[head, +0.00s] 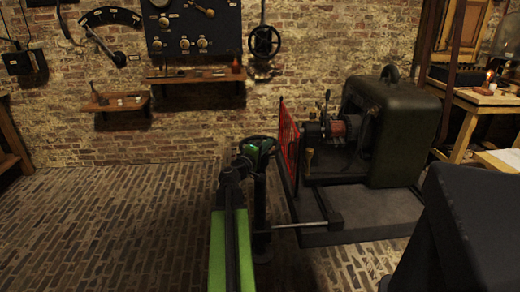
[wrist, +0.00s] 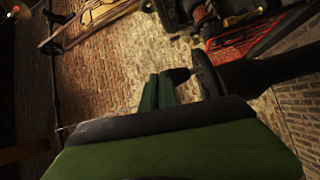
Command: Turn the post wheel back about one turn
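The post wheel (wrist: 207,75) shows in the wrist view as a dark disc seen nearly edge-on, with a short brownish handle (wrist: 181,75) on its near side. Its black post (head: 261,205) stands on the brick floor in the head view, with the wheel at its top partly hidden by my gripper (head: 258,147). My green gripper (wrist: 157,76) has its two fingers close together, with no clear gap. The fingertips are beside the handle's end, and the right finger seems to overlap it. I cannot tell whether they touch. Nothing shows between the fingers.
A rod (head: 300,224) runs from the post to a dark machine base (head: 350,215). A red guard (head: 288,138) stands just right of the wheel, before a large dark machine (head: 405,125). Another handwheel (head: 265,42) is on the wall. The floor to the left is clear.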

